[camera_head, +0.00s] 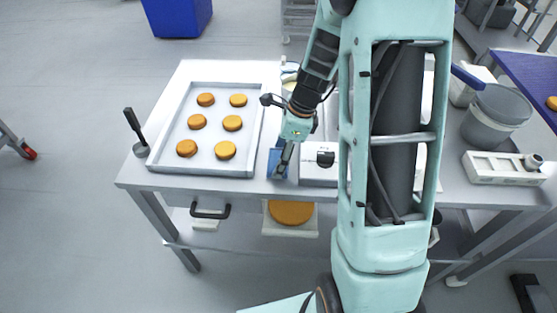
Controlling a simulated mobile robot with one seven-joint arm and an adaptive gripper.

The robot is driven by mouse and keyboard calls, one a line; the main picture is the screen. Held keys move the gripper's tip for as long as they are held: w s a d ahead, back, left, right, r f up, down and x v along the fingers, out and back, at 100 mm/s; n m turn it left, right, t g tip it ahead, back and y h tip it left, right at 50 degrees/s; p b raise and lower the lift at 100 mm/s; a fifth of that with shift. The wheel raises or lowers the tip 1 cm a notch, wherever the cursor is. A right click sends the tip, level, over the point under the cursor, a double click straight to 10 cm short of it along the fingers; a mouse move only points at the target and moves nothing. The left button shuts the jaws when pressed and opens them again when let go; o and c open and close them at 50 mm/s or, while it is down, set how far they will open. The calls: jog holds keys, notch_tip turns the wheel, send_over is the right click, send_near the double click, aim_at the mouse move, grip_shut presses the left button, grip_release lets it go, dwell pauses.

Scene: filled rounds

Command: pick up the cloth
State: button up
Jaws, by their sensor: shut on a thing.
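The cloth (273,163) is a small blue piece at the front of the metal table, just right of the tray of orange rounds. My gripper (283,168) points down at it and is shut on it. The fingers and my arm hide part of the cloth. I cannot tell whether the cloth still touches the table top.
A metal tray (158,135) with several orange rounds lies left of my gripper. A black-handled tool (136,131) stands at its left. A white box (318,176) is close on the right, partly behind my arm. A grey bucket (494,115) and a white holder (500,170) stand farther right.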

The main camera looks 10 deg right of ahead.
aim_at(275, 159)
jog(key=shift+r, duration=0.45)
notch_tip(275, 159, up, 2)
jog(key=shift+r+p, duration=0.2)
jog(key=shift+p, duration=0.1)
jog(key=s+d+r+p, duration=0.1)
jog(key=s+d+r, duration=0.2)
jog(key=s+r, duration=0.6)
jog(key=s, duration=0.4)
jog(key=shift+s+d+r, duration=0.3)
jog(key=shift+d+r, duration=0.05)
